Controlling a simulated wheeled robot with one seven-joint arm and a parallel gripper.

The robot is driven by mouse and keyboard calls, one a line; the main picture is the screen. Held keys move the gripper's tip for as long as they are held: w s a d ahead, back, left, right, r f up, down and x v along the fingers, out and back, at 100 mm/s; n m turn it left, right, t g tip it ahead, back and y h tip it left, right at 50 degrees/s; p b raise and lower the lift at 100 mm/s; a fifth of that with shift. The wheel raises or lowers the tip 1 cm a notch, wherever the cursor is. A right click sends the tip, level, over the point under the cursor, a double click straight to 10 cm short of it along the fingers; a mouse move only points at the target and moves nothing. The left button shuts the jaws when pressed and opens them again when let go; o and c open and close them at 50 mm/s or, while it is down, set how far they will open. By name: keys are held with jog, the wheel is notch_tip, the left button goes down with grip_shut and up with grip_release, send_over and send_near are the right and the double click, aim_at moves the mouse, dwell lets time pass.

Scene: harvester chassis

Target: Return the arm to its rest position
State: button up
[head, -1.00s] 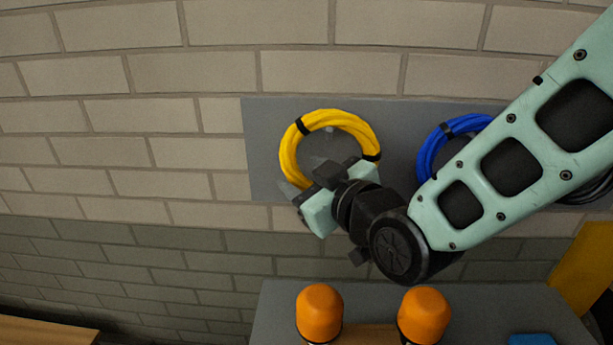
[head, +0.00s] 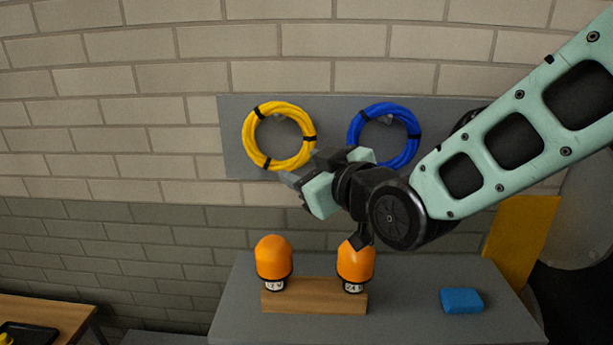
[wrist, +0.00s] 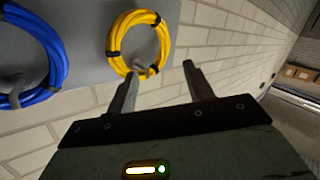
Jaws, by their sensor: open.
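My gripper (head: 290,182) is at the end of my pale green arm, in front of the wall and just below the cable coils in the head view. In the wrist view, my gripper (wrist: 160,82) has its two fingers apart with nothing between them. A yellow cable coil (head: 251,147) hangs on a grey wall panel (head: 234,158), and it also shows beyond the fingers in the wrist view (wrist: 121,30). A blue cable coil (head: 411,122) hangs to its right and shows at the left of the wrist view (wrist: 58,55).
Two orange-domed items (head: 273,256) (head: 356,265) stand in a wooden block (head: 315,297) on a grey bench (head: 235,310) below my arm. A blue block (head: 461,300) lies at the right. A wooden table (head: 50,312) is at the lower left.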

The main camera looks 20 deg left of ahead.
jog(key=s+d+f+m+g+h+b, duration=0.1)
jog(key=s+d+f+g+h+b, duration=0.2)
jog(key=d+f, duration=0.35)
jog(key=s+d+f+m+g+h+b, duration=0.2)
jog(key=s+d+f+h, duration=0.1)
jog(key=s+d+f, duration=0.35)
jog(key=s+d+f+m+g+h+b, duration=0.1)
jog(key=s+d+f+g+h+b, duration=0.1)
jog(key=s+d, duration=0.5)
jog(key=s+d+f+m+g+h+b, duration=0.2)
jog(key=s+d+f+g+h, duration=0.1)
jog(key=s+d+f, duration=0.3)
jog(key=s+d+h, duration=0.1)
jog(key=d, duration=0.1)
jog(key=shift+s+d+f+g, duration=0.3)
jog(key=shift+s+d+f, duration=0.05)
jog(key=shift+d, duration=0.05)
